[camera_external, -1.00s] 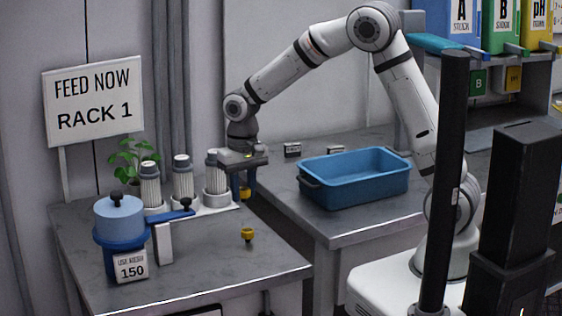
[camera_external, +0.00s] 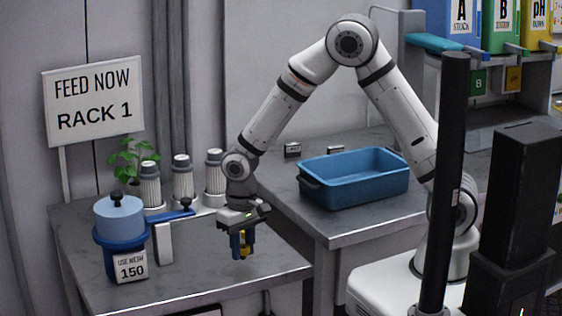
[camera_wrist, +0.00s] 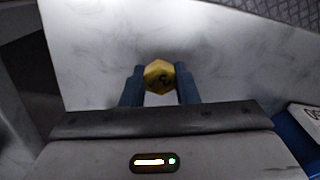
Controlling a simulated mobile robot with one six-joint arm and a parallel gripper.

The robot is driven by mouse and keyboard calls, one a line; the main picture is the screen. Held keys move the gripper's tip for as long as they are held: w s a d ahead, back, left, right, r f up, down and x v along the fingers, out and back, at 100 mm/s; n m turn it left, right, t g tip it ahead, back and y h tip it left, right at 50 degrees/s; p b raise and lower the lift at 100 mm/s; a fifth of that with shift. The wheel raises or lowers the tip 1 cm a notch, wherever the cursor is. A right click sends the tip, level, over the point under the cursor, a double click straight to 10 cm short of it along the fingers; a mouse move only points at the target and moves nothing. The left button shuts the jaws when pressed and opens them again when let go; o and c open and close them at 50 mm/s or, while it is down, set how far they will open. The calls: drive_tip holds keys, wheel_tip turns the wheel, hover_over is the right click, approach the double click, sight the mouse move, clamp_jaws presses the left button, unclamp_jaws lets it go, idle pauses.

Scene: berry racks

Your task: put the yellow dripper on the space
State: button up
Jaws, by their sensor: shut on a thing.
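The yellow dripper (camera_external: 243,253) is between the blue fingers of my gripper (camera_external: 242,247), low over the front part of the left table. In the wrist view the dripper (camera_wrist: 159,77) shows as a yellow six-sided top with a dark mark. My gripper (camera_wrist: 160,90) is shut on it, one finger on each side. The external view mostly hides the dripper behind the fingers, and I cannot tell whether it touches the table. I cannot make out a marked space in these frames.
A blue filter housing (camera_external: 118,221) labelled 150 stands at the left, its blue handle reaching toward my gripper. Several ribbed filters (camera_external: 183,180) stand behind on a white base. A blue tub (camera_external: 355,180) sits on the right table. The front left tabletop (camera_external: 200,275) is clear.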

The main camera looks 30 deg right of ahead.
sight(243, 246)
drive_tip(key=shift+f, duration=0.9)
drive_tip(key=o, duration=0.9)
drive_tip(key=shift+o, duration=0.2)
drive_tip(key=shift+r, duration=0.1)
wheel_tip(243, 246, up, 12)
drive_tip(key=w+d+r, duration=0.3)
drive_tip(key=d+r, duration=0.2)
drive_tip(key=d, duration=0.5)
drive_tip(key=s+d+r+m+t, duration=0.1)
drive_tip(key=s+d+r, duration=0.1)
drive_tip(key=d, duration=0.6)
drive_tip(key=s+d+r+m+t, duration=0.1)
drive_tip(key=s+d, duration=0.4)
drive_tip(key=d, duration=0.3)
drive_tip(key=s+d+r+m, duration=0.1)
drive_tip(key=s+d+r, duration=0.1)
drive_tip(key=d, duration=0.6)
drive_tip(key=shift+s+d+r+t, duration=0.3)
drive_tip(key=shift+s+t, duration=0.1)
drive_tip(key=shift+s, duration=0.25)
